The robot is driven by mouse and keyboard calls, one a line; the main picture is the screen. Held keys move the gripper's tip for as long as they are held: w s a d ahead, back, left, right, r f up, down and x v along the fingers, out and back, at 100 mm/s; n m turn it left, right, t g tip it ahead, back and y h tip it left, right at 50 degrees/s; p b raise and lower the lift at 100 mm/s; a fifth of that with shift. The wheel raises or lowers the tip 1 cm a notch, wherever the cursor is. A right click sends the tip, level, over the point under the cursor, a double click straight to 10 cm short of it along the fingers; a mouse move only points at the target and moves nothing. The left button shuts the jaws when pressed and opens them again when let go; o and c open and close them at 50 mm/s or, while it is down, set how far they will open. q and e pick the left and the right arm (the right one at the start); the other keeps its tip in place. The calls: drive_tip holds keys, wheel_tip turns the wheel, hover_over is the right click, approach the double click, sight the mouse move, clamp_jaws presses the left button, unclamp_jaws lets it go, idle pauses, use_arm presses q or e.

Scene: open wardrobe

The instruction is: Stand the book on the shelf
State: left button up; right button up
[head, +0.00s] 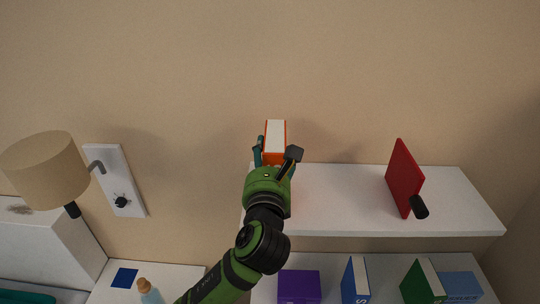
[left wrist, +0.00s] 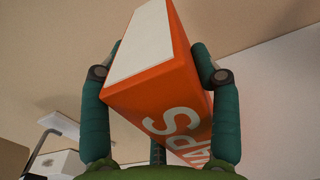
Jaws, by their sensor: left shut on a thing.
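An orange book (head: 275,157) with white page edges is in my left gripper (head: 276,154), above the left end of the white upper shelf (head: 335,192) in the head view. The left wrist view shows the book (left wrist: 165,95) tilted in the picture, with white lettering on its orange face, between the two green fingers, which are shut on it. The book appears roughly upright in the head view; whether its bottom touches the shelf is hidden behind the gripper. My right gripper is not in view.
A red panel (head: 402,178) with a black piece (head: 419,207) stands at the shelf's right. The shelf's middle is clear. Below are purple (head: 299,287), blue (head: 355,281) and green (head: 422,284) books. A lamp (head: 45,170) and wall fixture (head: 117,185) are at left.

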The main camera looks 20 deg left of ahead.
use_arm(q)
drive_tip(key=o, duration=1.6)
drive_tip(key=shift+f, duration=0.1)
drive_tip(key=shift+c, duration=0.2)
drive_tip(key=v, duration=1.2)
drive_tip(key=shift+d, duration=0.1)
